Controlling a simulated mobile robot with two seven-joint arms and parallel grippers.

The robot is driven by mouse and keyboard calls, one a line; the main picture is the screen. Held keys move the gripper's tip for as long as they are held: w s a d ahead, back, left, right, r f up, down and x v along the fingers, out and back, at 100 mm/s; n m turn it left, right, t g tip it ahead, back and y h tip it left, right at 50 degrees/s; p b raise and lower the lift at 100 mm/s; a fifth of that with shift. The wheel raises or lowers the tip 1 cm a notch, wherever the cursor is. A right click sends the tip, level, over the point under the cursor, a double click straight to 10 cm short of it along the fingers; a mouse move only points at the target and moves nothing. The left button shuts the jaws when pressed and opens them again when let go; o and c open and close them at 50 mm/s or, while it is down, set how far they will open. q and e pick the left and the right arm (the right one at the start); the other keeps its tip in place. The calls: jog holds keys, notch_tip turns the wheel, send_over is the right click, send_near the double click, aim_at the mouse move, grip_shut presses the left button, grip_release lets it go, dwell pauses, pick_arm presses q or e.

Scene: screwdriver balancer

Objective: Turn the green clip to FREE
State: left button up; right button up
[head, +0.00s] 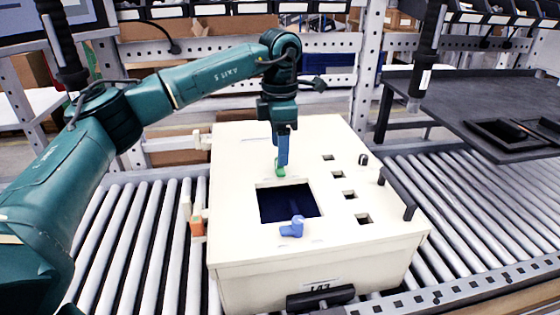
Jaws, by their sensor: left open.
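A small green clip (280,172) sits on top of the cream box (240,228), at the far edge of its dark square opening. My left gripper (281,167) points straight down from above and its blue fingers reach to the clip. The gripper is open, and its fingertips overlap the clip in the picture. I cannot tell whether they touch it. The lettering around the clip is too small to read. A blue clip (292,228) sits at the near edge of the same opening. My right gripper is not in view.
The box stands on a roller conveyor (465,215). An orange block (197,226) is at its left side, and a black handle (397,194) is on its right. Two dark tools hang above, one at right (424,60). A dark tray table (465,105) stands behind right.

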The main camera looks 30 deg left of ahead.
pick_arm(q)
notch_tip(320, 180, down, 5)
jog(key=shift+r, duration=0.1)
dwell(0.3)
jog(key=c, duration=1)
